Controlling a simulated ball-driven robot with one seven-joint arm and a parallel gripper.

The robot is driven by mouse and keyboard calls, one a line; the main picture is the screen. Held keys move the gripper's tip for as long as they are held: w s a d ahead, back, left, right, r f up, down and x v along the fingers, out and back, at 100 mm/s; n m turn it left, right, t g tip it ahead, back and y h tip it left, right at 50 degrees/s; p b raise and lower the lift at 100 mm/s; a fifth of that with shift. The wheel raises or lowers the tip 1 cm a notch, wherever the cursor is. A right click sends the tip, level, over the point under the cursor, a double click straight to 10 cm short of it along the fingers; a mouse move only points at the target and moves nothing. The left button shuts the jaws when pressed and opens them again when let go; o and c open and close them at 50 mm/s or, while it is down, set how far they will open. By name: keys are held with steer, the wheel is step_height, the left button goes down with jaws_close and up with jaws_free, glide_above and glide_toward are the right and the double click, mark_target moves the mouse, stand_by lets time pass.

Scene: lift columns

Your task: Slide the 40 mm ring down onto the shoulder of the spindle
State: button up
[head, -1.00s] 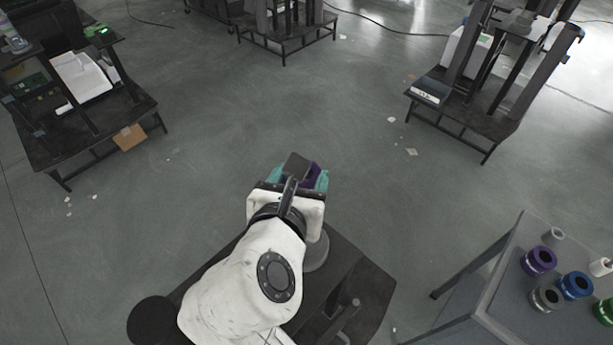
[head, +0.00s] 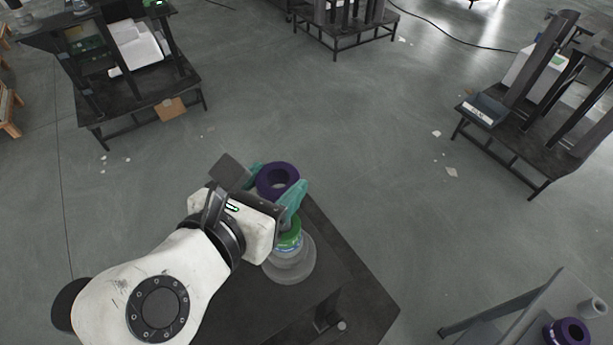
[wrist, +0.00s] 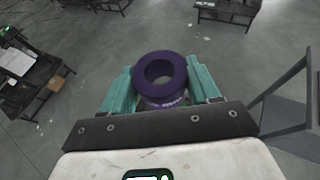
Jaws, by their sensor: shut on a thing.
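My gripper (head: 270,188) has teal fingers, shut on a dark purple ring (head: 292,178). The ring's open hole faces up in the head view. In the wrist view the purple ring (wrist: 172,98) sits between the two teal fingers, with small pale lettering on its side too small to read. The spindle (head: 290,272) stands on my dark deck; its wide grey round foot shows, with a green ring (head: 291,238) and a blue band stacked above it. My gripper hides the spindle's upper part. The purple ring is held above the stack; I cannot tell whether it is centred.
A grey bench (head: 490,325) at the lower right carries another purple ring (head: 570,333) and a grey post (head: 593,307). Dark column stands (head: 140,80) are at the back left, back middle and right. The floor between is clear except for scraps.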

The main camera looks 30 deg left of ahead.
steer(key=shift+f, duration=0.1)
steer(key=shift+f+b, duration=0.4)
steer(key=shift+b, duration=0.4)
steer(key=shift+s+f+b, duration=0.1)
steer(key=shift+f+b, duration=0.65)
steer(key=shift+b, duration=0.35)
steer(key=shift+f+b, duration=0.3)
steer(key=shift+b, duration=0.3)
steer(key=shift+f+b, duration=0.65)
steer(key=shift+b, duration=0.25)
steer(key=shift+f, duration=1.95)
steer(key=o, duration=1.3)
